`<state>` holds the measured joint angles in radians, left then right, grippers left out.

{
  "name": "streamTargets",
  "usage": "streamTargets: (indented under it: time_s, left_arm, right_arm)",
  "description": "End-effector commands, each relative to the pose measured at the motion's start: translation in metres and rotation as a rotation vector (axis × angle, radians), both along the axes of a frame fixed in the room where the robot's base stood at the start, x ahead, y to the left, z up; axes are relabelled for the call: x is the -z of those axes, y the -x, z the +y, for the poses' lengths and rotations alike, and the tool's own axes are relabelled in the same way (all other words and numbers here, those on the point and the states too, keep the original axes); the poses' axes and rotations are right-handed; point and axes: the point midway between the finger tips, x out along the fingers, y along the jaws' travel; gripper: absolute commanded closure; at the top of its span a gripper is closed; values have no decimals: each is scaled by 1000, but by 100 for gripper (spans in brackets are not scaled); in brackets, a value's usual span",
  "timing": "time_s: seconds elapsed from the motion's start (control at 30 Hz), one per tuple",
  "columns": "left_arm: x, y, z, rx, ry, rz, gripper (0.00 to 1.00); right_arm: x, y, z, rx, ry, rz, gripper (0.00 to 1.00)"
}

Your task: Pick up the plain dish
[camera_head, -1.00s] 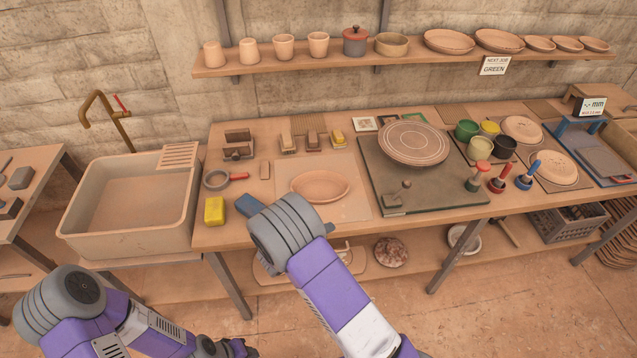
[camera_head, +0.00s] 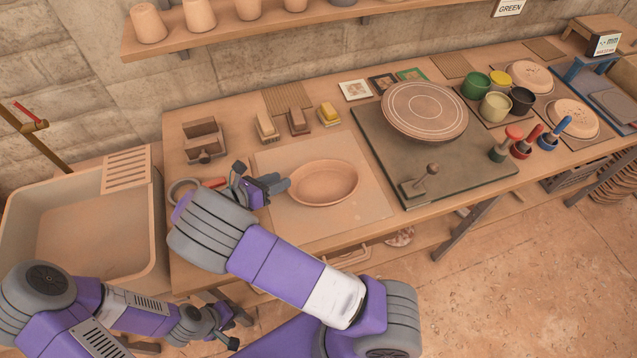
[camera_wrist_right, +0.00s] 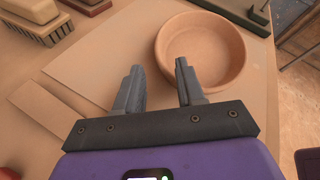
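The plain dish (camera_head: 323,183) is a shallow, round, terracotta-coloured bowl, lying upright and empty on a pale board (camera_head: 350,222) on the workbench. My right gripper (camera_head: 262,180) is at the left side of the dish. My left gripper (camera_head: 232,327) hangs low in front of the bench, apparently open and empty.
A wheel with a ringed disc (camera_head: 424,111) stands right of the dish on a dark slab. Brushes (camera_head: 298,122) lie behind it, and one shows in the wrist view (camera_wrist_right: 35,28). A sink (camera_head: 80,225) is at left. Coloured pots (camera_head: 495,105) stand farther right.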

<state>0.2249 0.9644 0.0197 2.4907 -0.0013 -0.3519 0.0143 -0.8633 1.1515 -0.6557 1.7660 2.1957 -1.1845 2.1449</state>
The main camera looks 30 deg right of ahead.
Motion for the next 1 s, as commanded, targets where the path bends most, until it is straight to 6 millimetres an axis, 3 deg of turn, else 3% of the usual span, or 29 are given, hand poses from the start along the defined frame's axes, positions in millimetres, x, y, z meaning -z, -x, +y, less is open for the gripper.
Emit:
streamTargets:
  time_s: [0.33,0.67,0.9,1.0]
  left_arm:
    - [5,0,0,0,0,0,65]
    - [5,0,0,0,0,0,65]
    - [5,0,0,0,0,0,65]
    - [5,0,0,0,0,0,65]
  right_arm:
    - [15,-9,-46,3,0,3,62]
    - [18,-10,-53,2,-2,3,62]
    - [18,-11,-53,1,-3,3,97]
    - [19,-11,-52,1,-4,3,100]
